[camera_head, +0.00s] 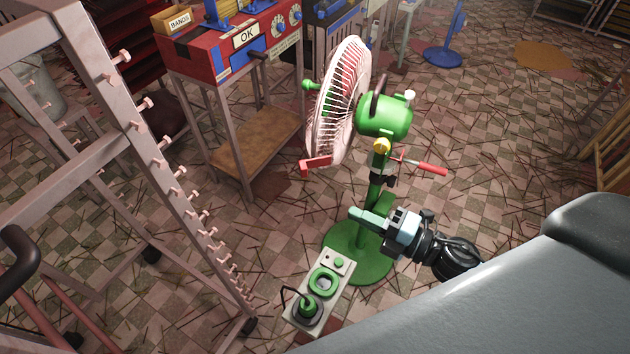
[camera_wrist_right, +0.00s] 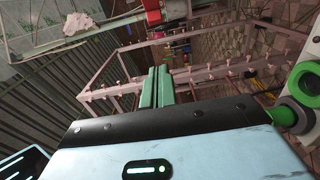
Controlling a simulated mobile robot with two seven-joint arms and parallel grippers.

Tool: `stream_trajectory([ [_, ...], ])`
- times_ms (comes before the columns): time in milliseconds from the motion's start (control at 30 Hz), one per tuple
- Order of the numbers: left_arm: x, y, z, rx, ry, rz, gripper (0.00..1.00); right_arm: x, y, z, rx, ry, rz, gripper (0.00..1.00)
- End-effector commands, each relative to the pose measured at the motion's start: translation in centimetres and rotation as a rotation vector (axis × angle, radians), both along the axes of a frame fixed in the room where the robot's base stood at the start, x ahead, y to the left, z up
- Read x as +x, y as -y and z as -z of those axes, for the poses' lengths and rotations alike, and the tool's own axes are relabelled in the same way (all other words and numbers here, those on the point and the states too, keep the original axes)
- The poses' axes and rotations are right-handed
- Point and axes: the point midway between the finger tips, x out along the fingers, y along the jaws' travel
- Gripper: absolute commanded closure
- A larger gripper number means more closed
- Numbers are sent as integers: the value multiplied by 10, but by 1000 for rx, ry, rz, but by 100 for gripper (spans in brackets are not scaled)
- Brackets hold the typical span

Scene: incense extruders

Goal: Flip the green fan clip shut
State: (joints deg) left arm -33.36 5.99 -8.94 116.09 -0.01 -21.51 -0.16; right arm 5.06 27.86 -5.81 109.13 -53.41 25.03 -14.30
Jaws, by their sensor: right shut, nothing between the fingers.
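The green fan (camera_head: 385,117) stands on a round green base (camera_head: 358,262), its white wire cage (camera_head: 338,103) facing left. A small red tab (camera_head: 316,164) sticks out at the cage's lower edge, and a green knob (camera_head: 310,86) sits at its left edge. I cannot tell for certain which part is the clip. My right gripper (camera_head: 354,212) is low at the fan's post, below the head and apart from the cage. Its green fingers also show in the right wrist view (camera_wrist_right: 156,88), closed together and empty. My left gripper is not in view.
A box with green rings (camera_head: 323,281) sits beside the fan base. A pegged rack (camera_head: 150,130) stands at left. A red machine (camera_head: 228,50) is behind. A red-handled screwdriver-like tool (camera_head: 430,168) sticks out at the fan's post. Floor with scattered sticks lies around.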

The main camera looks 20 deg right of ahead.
Motion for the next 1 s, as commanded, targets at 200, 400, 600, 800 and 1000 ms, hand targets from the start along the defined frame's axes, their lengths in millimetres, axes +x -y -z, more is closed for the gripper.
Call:
stream_trajectory([
  [200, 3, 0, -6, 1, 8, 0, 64, 26, -19, -4, 1, 7, 0, 100],
  [400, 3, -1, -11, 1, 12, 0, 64, 56, -43, -4, 2, 5, 0, 100],
  [600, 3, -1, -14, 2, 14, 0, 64, 85, -59, -2, 0, 3, 2, 100],
  [800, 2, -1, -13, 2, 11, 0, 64, 107, -55, 0, 1, 1, 1, 100],
  [1000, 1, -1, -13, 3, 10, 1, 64, 114, -54, 0, 1, -1, -1, 100],
])
